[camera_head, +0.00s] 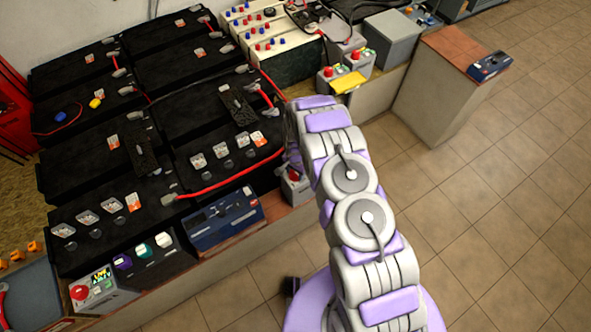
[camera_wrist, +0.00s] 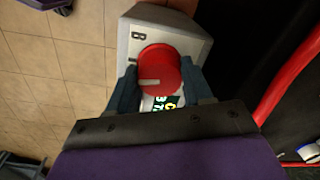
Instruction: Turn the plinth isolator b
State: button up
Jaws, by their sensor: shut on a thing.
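The plinth isolator b shows in the wrist view as a grey box (camera_wrist: 135,42) marked "B", with a round red knob (camera_wrist: 160,62) on its face. The knob has a white pointer bar that points left in that view. My gripper (camera_wrist: 160,84) has one dark finger on each side of the knob and is shut on it. In the head view a small grey box with a red knob (camera_head: 294,177) shows beside my arm, at the plinth edge; my arm hides the gripper there.
Black batteries (camera_head: 90,165) with red cables fill the bench at left. More grey boxes with red knobs stand at the front left (camera_head: 93,290) and back (camera_head: 333,77). The tiled floor (camera_head: 500,190) at right is clear.

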jog(key=shift+s+m+p, duration=0.1)
jog(key=shift+m+p, duration=0.45)
jog(key=shift+m, duration=0.55)
jog(key=o, duration=1)
jog(key=shift+a, duration=0.15)
notch_tip(320, 180, up, 17)
jog(key=shift+s+r+p, duration=0.1)
jog(key=shift+r+p, duration=0.05)
jog(key=shift+p, duration=0.55)
